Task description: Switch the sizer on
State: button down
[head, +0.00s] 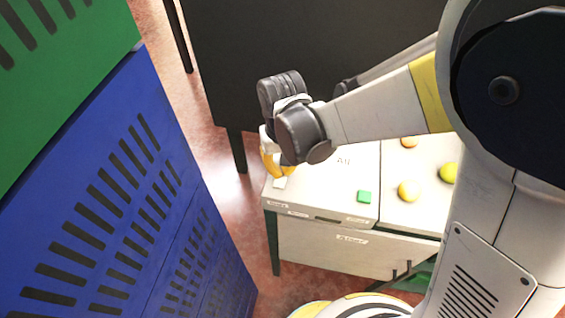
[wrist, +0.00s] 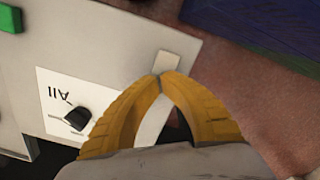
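The sizer (head: 325,195) is a pale, flat-topped cabinet on dark legs, low in the middle of the head view. A small white piece (head: 279,183) sits at its near left corner; it also shows in the wrist view (wrist: 168,63), just beyond my fingertips. I cannot tell if they touch it. My gripper (head: 272,170) has yellow fingers pointing down over that corner. In the wrist view its fingertips (wrist: 160,77) meet, with nothing seen between them. A black knob (wrist: 77,118) stands on a white panel with lettering. A green button (wrist: 11,18) is on the same top.
Oranges (head: 409,191) and a yellow-green fruit (head: 449,173) lie on the pale surface to the right. Tall blue crates (head: 110,215) and a green crate (head: 65,40) fill the left. A dark cabinet or table (head: 300,40) stands behind. Reddish floor (head: 215,160) shows between.

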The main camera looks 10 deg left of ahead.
jog(key=shift+f, duration=0.25)
jog(key=shift+r+p, duration=2.25)
jog(key=shift+r, duration=1.3)
